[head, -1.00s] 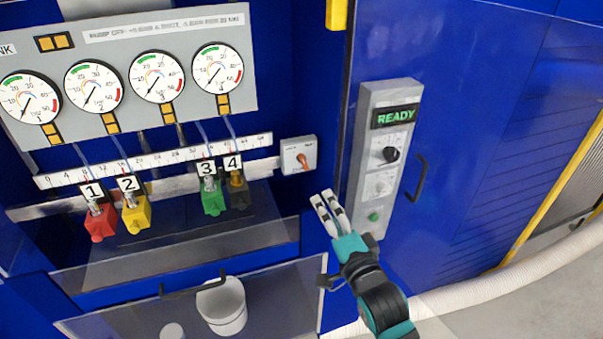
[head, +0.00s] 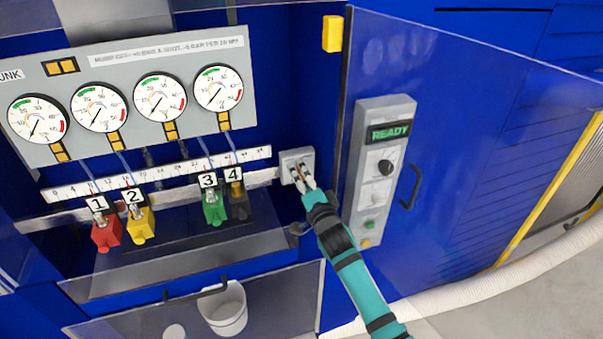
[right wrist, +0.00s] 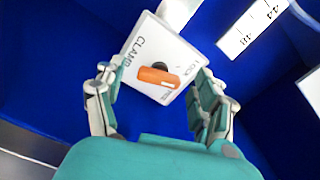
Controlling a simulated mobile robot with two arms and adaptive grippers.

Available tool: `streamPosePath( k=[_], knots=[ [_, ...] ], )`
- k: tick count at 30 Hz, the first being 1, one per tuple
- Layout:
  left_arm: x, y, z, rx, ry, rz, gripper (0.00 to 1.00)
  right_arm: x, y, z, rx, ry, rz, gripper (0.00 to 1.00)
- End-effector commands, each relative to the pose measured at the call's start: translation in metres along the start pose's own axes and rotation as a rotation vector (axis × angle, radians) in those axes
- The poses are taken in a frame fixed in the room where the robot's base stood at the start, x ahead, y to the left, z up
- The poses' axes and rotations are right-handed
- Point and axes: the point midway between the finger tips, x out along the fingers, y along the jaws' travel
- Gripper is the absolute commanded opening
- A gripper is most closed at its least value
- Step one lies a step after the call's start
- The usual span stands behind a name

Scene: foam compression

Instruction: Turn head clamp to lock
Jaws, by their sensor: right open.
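The head clamp is a grey-white plate (head: 287,163) with an orange lever on a dark pivot, at the right end of the ruler rail in the head view. In the right wrist view the orange lever (right wrist: 157,77) lies between my fingers, and the plate (right wrist: 143,57) reads "CLAMP" and "LOCK". My right gripper (head: 303,184) is in front of the plate and covers part of it. In the right wrist view my right gripper (right wrist: 158,92) is open, one finger on each side of the lever, with a gap to it. My left gripper is not in view.
A ruler scale (head: 160,172) runs left of the clamp, above red (head: 106,234), yellow (head: 140,226), green (head: 214,211) and dark numbered blocks. A grey control box (head: 378,165) with a READY display is on the blue door to the right. A clear panel and white bucket (head: 226,309) are below.

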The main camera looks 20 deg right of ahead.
Motion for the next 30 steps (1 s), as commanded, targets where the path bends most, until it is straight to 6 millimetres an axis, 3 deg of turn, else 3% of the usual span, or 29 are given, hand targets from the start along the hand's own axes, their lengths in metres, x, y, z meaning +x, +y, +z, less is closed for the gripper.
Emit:
streamPosePath(
  k=[13,25,30],
  knots=[
    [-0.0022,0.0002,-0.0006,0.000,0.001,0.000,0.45,0.0097,0.0001,0.0001,0.001,0.000,0.000,0.70],
    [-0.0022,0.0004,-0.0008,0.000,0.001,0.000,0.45,0.0095,0.0002,0.0001,0.001,0.000,0.000,0.18],
    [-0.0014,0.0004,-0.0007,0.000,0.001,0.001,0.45,0.0095,0.0008,0.0002,-0.026,0.000,0.001,0.15]
  ],
)
